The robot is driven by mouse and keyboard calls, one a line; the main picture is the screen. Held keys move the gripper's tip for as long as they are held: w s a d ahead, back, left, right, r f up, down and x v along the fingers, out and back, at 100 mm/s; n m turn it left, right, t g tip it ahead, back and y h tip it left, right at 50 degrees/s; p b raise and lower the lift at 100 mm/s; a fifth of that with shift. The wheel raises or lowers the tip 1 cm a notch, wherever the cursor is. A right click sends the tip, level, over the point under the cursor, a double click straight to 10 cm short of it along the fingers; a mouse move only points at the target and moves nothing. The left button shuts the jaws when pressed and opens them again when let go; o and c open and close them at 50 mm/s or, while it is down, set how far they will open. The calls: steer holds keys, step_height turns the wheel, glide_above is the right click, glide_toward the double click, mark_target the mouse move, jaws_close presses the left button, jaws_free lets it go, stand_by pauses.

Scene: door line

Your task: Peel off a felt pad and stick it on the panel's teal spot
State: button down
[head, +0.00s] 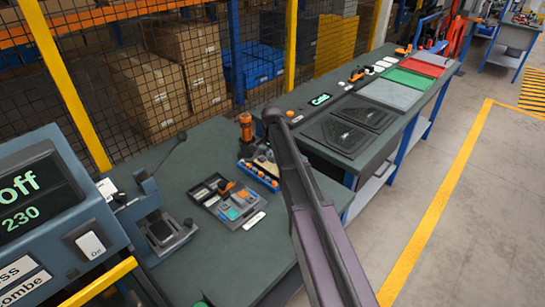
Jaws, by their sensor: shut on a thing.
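My arm rises from the bottom of the head view, and its dark upper end stands in front of the benches. My gripper cannot be made out, so what it holds does not show. Two black panels (336,134) lie flat on the far bench, with grey, green and red ones behind them. No teal spot can be made out on them. A grey tray (250,205) on the near bench holds small parts, including a teal piece (233,213) and an orange item (225,187). I cannot tell which thing is the felt pad sheet.
A lever press (162,225) stands on the near bench (205,270), beside a machine with a display (35,185) at left. A blue bin (259,174) and an orange-topped bottle (246,126) stand near the bench's far end. Mesh fencing runs behind; the floor at right is clear.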

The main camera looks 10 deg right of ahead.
mark_target(272, 158)
steer(key=shift+r+p, duration=1.25)
steer(key=shift+r, duration=0.15)
step_height(272, 158, up, 11)
steer(key=p, duration=1.1)
steer(key=shift+s+f, duration=0.1)
steer(key=shift+s, duration=0.1)
